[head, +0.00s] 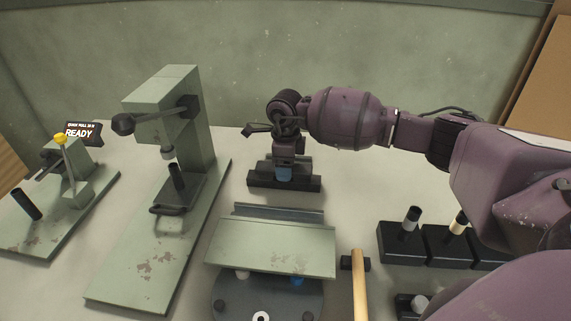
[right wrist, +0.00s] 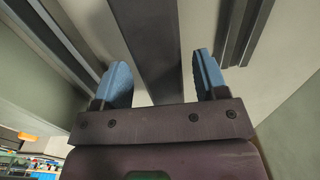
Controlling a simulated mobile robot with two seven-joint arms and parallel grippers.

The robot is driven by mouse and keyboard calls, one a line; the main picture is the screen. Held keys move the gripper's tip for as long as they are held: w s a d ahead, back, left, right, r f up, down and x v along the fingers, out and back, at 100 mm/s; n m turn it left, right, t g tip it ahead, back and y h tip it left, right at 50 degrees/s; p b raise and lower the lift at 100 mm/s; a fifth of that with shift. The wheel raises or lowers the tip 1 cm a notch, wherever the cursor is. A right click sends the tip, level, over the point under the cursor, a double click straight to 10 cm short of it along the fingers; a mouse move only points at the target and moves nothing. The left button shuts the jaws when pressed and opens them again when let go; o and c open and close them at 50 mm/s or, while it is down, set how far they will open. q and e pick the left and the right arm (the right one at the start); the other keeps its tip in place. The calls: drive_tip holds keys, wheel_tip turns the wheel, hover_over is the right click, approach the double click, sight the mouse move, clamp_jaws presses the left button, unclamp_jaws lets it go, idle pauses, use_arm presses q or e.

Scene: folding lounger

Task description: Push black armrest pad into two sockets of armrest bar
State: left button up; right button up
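My right gripper (head: 284,174) points down at the dark, stepped piece at the back middle of the table. In the right wrist view its two blue fingers stand apart (right wrist: 164,78). A long dark bar, which looks like the black armrest pad (right wrist: 150,40), runs between them with a narrow gap on each side. In the head view the pad cannot be told apart from the black blocks (head: 262,181) around the fingertips. A grey grooved rail (head: 280,212), perhaps the armrest bar, lies in front, behind a green plate. Its sockets cannot be made out. My left gripper is not in view.
A green lever press (head: 165,120) stands left of the gripper. A small fixture with a READY display (head: 83,133) is at far left. The green plate (head: 270,247) sits over a round dark base. A wooden-handled mallet (head: 360,285) and black holders (head: 402,244) are at right.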

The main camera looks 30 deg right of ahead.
drive_tip(key=shift+o, duration=0.3)
wheel_tip(320, 180, up, 11)
drive_tip(key=shift+p, duration=0.35)
drive_tip(key=shift+f, duration=0.15)
idle(0.5)
